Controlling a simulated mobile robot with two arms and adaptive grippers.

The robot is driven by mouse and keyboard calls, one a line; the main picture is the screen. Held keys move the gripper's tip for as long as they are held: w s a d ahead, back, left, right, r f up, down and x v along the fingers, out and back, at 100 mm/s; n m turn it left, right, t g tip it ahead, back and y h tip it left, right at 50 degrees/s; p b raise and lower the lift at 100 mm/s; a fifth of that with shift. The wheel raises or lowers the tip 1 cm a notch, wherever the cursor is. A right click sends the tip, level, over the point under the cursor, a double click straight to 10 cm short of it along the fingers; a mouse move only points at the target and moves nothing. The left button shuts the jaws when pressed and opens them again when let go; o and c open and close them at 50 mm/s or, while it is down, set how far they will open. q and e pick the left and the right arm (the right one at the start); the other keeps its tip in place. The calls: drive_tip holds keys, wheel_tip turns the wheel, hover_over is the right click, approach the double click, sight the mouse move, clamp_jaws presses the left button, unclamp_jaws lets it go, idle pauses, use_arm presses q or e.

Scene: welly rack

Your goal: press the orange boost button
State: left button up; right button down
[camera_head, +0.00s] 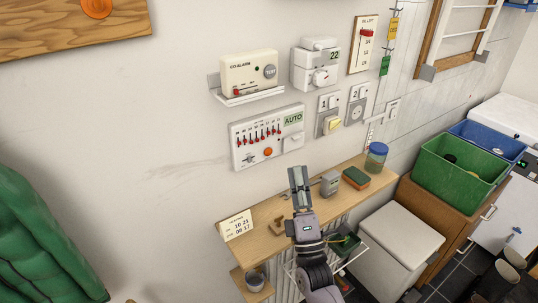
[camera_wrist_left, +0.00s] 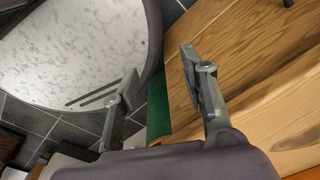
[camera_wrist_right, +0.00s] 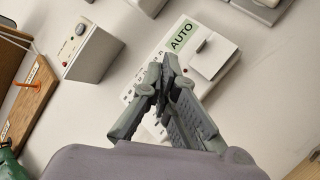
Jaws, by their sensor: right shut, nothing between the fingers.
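The orange boost button (camera_head: 267,152) is a small round button low on the white wall panel (camera_head: 240,158), below a row of red sliders. The panel carries a green AUTO label, which also shows in the right wrist view (camera_wrist_right: 181,37). My right gripper (camera_head: 298,172) is shut and empty, in front of the wall, to the right of the button and lower in the head view. In the right wrist view its fingertips (camera_wrist_right: 166,68) cover part of the panel, and I cannot make out the button there. My left gripper (camera_wrist_left: 160,78) is open and empty; the head view does not show it.
A CO alarm (camera_head: 250,70) sits on a bracket above the panel. Below is a wooden shelf (camera_head: 262,245) with a card (camera_head: 236,225), a sponge (camera_head: 356,178) and a jar (camera_head: 376,157). Switches (camera_head: 328,102) are to the right. A round grey-white surface (camera_wrist_left: 75,45) is near my left gripper.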

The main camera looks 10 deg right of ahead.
drive_tip(key=b, duration=0.2)
approach(275, 138)
wheel_tip(275, 138, up, 3)
drive_tip(key=d, duration=0.1)
drive_tip(key=shift+w+a+f+b, duration=0.15)
drive_tip(key=shift+w+b, duration=0.25)
drive_tip(key=shift+w, duration=0.65)
drive_tip(key=shift+w+a, duration=0.15)
drive_tip(key=shift+w, duration=0.25)
drive_tip(key=shift+w+a, duration=0.1)
drive_tip(key=shift+w, duration=0.2)
idle(0.8)
idle(0.4)
drive_tip(key=shift+s+d, duration=0.25)
drive_tip(key=shift+s, duration=0.5)
drive_tip(key=shift+p, duration=0.35)
